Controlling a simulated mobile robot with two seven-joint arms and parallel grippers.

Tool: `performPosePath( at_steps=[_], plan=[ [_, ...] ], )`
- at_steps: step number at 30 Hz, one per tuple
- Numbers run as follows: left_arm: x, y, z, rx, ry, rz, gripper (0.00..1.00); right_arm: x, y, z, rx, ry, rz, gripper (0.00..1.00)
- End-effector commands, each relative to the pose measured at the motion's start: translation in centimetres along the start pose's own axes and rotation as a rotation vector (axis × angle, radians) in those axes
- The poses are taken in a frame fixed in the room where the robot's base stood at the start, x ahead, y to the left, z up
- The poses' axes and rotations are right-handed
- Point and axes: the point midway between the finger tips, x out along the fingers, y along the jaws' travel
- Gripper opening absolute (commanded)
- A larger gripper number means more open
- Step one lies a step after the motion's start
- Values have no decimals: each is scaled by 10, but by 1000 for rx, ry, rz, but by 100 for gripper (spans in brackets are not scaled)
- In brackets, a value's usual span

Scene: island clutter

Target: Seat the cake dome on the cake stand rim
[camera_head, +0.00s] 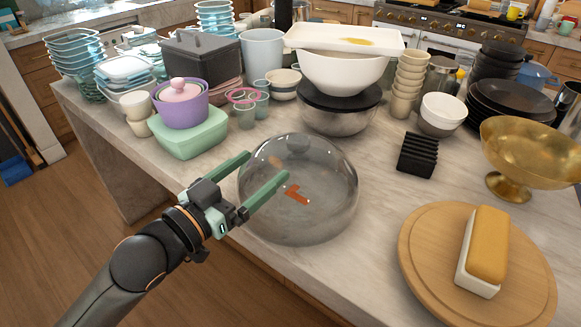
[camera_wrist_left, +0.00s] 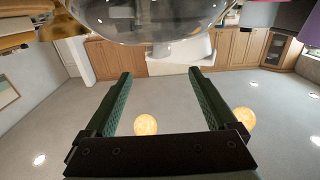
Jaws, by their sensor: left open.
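The clear glass cake dome (camera_head: 325,200) sits on the marble counter, rounded side up, near the front edge. An orange-red T-shaped piece (camera_head: 297,194) shows through or on its glass. My left gripper (camera_head: 267,164) is open at the dome's upper left, its green fingers overlapping the dome in the head view. I cannot tell whether they touch it. In the left wrist view the gripper (camera_wrist_left: 160,73) is empty between its fingers, and the dome (camera_wrist_left: 150,18) fills the top. A round wooden board (camera_head: 425,265), probably the cake stand top, is at the lower right. My right gripper is not in view.
A yellow-topped white butter dish (camera_head: 480,255) sits on the wooden board. A gold pedestal bowl (camera_head: 535,150) and black slotted rack (camera_head: 417,155) stand behind. Bowls, cups and a mint box (camera_head: 190,135) crowd the back. Some marble is clear between dome and board.

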Motion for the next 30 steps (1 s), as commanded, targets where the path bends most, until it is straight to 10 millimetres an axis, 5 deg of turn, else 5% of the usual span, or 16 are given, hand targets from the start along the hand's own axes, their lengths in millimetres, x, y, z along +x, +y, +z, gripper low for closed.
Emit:
performPosePath(
  at_steps=[9,30],
  plan=[
    [54,0,-1,1,1,0,91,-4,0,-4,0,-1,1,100],
    [116,0,1,1,-1,1,91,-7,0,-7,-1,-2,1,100]
  ],
)
